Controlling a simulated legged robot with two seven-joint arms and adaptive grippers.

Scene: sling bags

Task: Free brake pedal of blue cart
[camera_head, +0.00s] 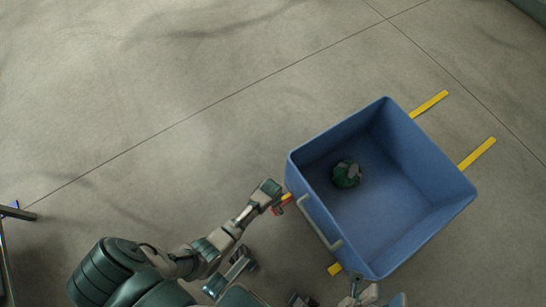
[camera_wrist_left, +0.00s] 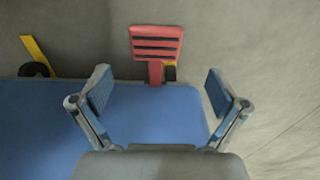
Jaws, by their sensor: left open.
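The blue cart (camera_head: 420,220) stands on the floor at the right of the head view, an open-topped bin with a grey handle (camera_head: 320,224) on its near left side. Its red brake pedal (camera_head: 283,203) is low at the cart's left corner. In the left wrist view the pedal (camera_wrist_left: 155,42) is a red plate with dark stripes, beyond the blue cart edge (camera_wrist_left: 150,105). My left gripper (camera_wrist_left: 158,76) is open and empty, its fingers spread either side of the pedal's line, apart from it. My right gripper (camera_head: 361,292) is by the cart's near bottom corner; its jaws are unclear.
A green round object (camera_head: 346,174) lies inside the cart. Yellow floor strips (camera_head: 477,153) show beside and under the cart. A dark frame (camera_head: 15,211) stands at the far left edge. The concrete floor (camera_head: 150,100) to the left and behind is clear.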

